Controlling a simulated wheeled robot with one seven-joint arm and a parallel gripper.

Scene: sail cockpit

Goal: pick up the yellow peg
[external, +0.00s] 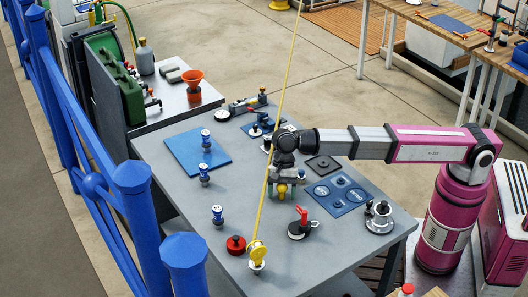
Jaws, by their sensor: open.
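A small yellow peg (282,191) stands on the grey table, near its middle, directly below my gripper. My gripper (284,180) points down over it with the jaws open. The fingers look close to the peg's top, but from this one view I cannot tell whether they are around it or still above it. The peg's upper part is partly hidden by the gripper.
A taut yellow rope runs close to my gripper's left, down to a yellow pulley (258,249). A blue mat (198,149), blue-topped pieces, a red knob (236,244), a red-handled fitting (300,224) and a blue tray (341,194) surround it.

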